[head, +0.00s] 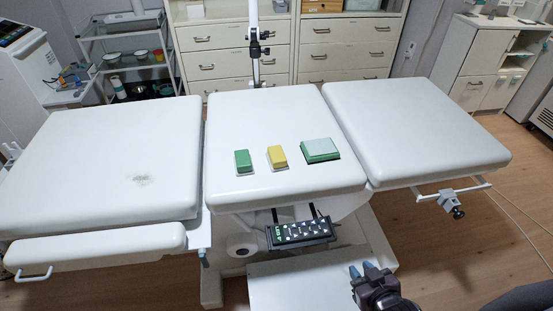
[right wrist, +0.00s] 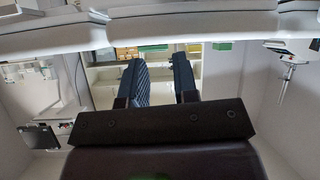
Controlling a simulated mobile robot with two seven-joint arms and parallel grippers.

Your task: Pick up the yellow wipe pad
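The yellow wipe pad (head: 277,157) lies on the white middle cushion (head: 230,115) of the couch, between a green pad (head: 243,161) on its left and a larger green block with a pale top (head: 320,150) on its right. My right gripper (head: 363,269) is low at the front right, in front of the couch and well apart from the pads. In the right wrist view its two dark fingers (right wrist: 158,62) stand apart with nothing between them. The yellow pad cannot be made out for certain in that view. My left gripper is not in view.
A control panel with buttons (head: 300,232) juts out below the cushion's front edge. White side cushions flank the middle, the left one (head: 100,160) and the right one (head: 415,125). A pole with a clamp (head: 255,45) stands behind. The cushion around the pads is clear.

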